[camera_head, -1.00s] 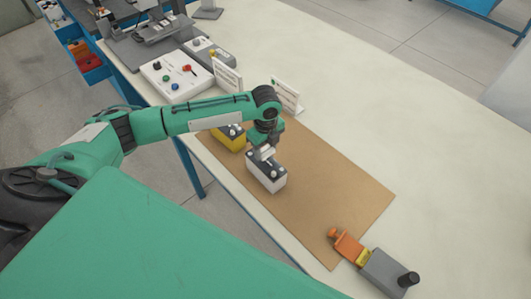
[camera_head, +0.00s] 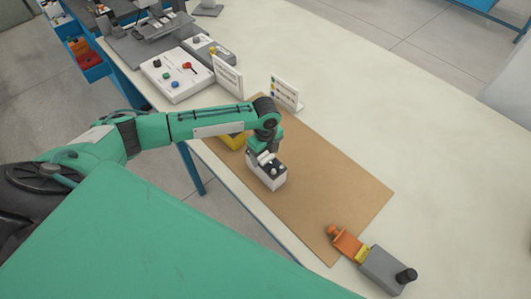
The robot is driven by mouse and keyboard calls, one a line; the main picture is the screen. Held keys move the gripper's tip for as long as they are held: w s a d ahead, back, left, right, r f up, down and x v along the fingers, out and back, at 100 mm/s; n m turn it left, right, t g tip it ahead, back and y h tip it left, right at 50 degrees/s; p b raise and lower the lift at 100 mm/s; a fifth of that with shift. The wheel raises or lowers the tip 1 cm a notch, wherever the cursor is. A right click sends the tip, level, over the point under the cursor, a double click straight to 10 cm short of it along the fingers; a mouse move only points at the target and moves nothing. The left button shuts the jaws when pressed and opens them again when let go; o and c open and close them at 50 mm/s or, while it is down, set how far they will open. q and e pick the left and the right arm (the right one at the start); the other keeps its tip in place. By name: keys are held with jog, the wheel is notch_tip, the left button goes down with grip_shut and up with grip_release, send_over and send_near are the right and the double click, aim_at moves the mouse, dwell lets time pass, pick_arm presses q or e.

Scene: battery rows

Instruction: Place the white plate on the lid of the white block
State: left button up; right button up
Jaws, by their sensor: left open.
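The white block (camera_head: 267,178) stands upright on the brown mat (camera_head: 330,190). It has a dark lid (camera_head: 274,166) with pale round knobs. My left gripper (camera_head: 264,157) points down at the back left part of that lid and is open. A small pale piece (camera_head: 262,155) shows at its fingertips, over the lid. It may be the white plate or part of the fingers; I cannot tell which, nor whether it rests on the lid. My right gripper is not in view.
Two sign cards (camera_head: 285,92) stand behind the mat. An orange and grey tool (camera_head: 383,270) lies at the front right. The mat's right half and the table (camera_head: 400,120) beyond are clear.

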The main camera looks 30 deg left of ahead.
aim_at(266, 156)
pick_arm(q)
jog(key=shift+r, duration=0.1)
notch_tip(266, 156, up, 12)
jog(key=b, duration=0.2)
jog(key=shift+b, duration=0.4)
